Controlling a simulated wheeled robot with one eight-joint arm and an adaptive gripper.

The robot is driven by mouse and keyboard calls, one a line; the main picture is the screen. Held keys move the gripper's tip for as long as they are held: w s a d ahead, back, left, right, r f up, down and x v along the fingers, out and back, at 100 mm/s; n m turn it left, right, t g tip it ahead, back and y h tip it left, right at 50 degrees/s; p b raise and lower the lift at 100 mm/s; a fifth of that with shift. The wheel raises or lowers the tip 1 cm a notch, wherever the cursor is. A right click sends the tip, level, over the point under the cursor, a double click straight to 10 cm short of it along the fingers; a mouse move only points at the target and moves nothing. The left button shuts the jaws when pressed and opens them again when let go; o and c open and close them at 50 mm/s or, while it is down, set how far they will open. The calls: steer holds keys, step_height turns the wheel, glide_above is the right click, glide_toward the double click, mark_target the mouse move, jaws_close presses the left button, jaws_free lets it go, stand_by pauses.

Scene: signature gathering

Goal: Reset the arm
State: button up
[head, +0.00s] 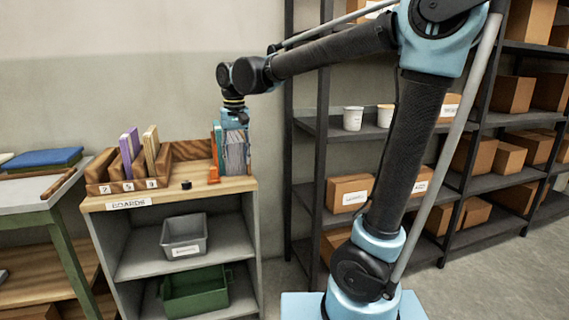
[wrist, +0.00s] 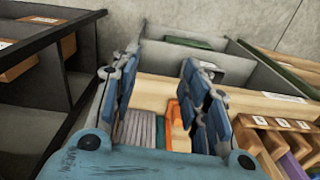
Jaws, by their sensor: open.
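My gripper (head: 234,119) is at the right end of the wooden shelf top, just above a bundle of grey upright boards (head: 235,152). In the wrist view my gripper (wrist: 160,75) has its two blue-padded fingers spread apart, with a wide gap between them. The grey boards (wrist: 138,128) show low in that gap, beside an orange piece (wrist: 173,112). Nothing is clearly held. Whether the fingers touch the boards cannot be told. My arm reaches leftward from its column, bent at the elbow.
A wooden rack (head: 123,187) with numbered slots holds purple and tan boards at the left. A small black object (head: 186,185) and an orange piece (head: 213,174) lie on the top. A grey bin (head: 185,235) and a green crate (head: 196,291) sit below. Dark shelving (head: 310,215) with boxes stands behind.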

steer(key=s+d+f+m+t, duration=0.1)
steer(key=s+d+f, duration=0.15)
steer(key=d, duration=0.85)
steer(key=s+d+f, duration=0.2)
steer(key=d+f, duration=0.2)
steer(key=d, duration=0.7)
steer(key=s+d+f+m+t, duration=0.1)
steer(key=s+d+f, duration=0.9)
steer(key=d+f, duration=0.2)
steer(key=shift+f+m, duration=0.4)
steer(key=shift+f, duration=0.1)
steer(key=shift+s+d, duration=0.1)
steer(key=shift+w+f, duration=0.2)
steer(key=shift+w, duration=0.25)
